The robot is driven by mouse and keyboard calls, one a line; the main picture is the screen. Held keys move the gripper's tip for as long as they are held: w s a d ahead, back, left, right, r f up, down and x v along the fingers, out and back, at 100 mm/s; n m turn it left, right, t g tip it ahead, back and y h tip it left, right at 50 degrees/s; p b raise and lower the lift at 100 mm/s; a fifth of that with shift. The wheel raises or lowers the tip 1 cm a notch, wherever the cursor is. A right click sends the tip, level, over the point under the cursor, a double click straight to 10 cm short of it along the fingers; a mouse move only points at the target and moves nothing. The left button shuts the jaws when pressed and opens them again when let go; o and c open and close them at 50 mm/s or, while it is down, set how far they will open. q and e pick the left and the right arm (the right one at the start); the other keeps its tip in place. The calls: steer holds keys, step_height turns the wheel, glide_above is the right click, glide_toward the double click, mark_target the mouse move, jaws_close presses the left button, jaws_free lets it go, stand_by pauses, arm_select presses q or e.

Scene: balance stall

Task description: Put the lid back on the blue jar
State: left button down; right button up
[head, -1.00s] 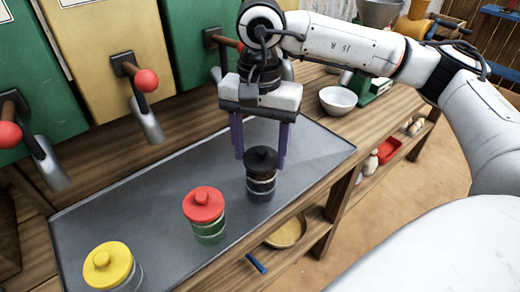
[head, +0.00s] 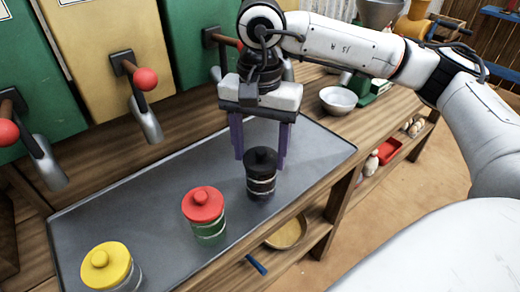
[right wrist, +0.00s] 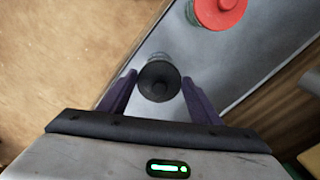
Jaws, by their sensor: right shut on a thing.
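My right gripper (head: 261,157) points down at the jar with the black lid. Its purple fingers are on either side of the round, knobbed black lid (head: 262,158) and shut on it. The lid sits on top of a dark glass jar (head: 261,186) with pale bands, standing upright on the grey tray. In the right wrist view the black lid (right wrist: 159,80) lies between the fingertips (right wrist: 160,84). No jar reads clearly as blue. My left gripper is not in view.
A green jar (head: 210,233) with a red lid (head: 203,204) and a jar with a yellow lid (head: 106,265) stand on the grey tray (head: 150,212). Levers with red knobs (head: 145,79) rise behind. A white bowl (head: 338,100) is at the right.

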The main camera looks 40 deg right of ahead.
stand_by(0.6)
steer(key=o, duration=1.6)
steer(key=shift+c, duration=0.2)
steer(key=shift+r+p, duration=2.05)
steer(key=shift+r, duration=1.45)
jaws_close()
